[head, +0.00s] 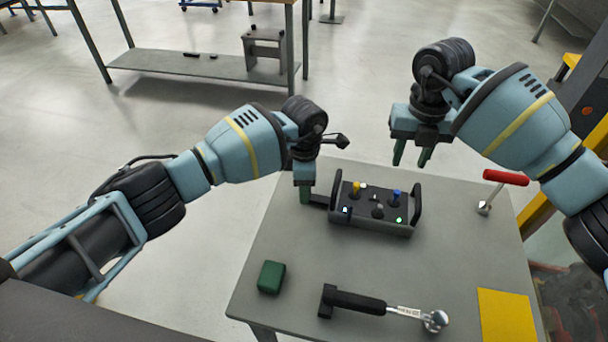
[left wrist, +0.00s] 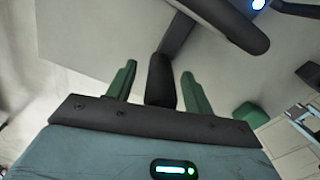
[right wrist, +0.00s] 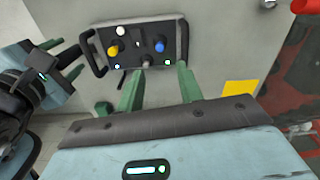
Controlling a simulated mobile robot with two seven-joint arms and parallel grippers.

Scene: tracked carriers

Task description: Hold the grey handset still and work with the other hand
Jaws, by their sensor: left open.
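The grey handset (head: 372,226) lies on the table, with a handle at each end, a yellow, a blue and a grey stick on top and a lit green lamp. A dark bar (head: 321,201) sticks out from its left side. My left gripper (head: 305,195) is open at that bar; in the left wrist view the dark bar (left wrist: 161,82) lies between the two green fingers, apart from them. My right gripper (head: 411,157) is open and empty above and behind the handset's right end. The right wrist view shows the handset (right wrist: 140,32) beyond its fingers.
A green block (head: 271,277) and a black-handled tool (head: 362,303) lie on the table's front part. A yellow sheet (head: 507,316) is at the front right. A red-handled lever (head: 505,178) stands at the right edge. The table's middle (head: 320,260) is clear.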

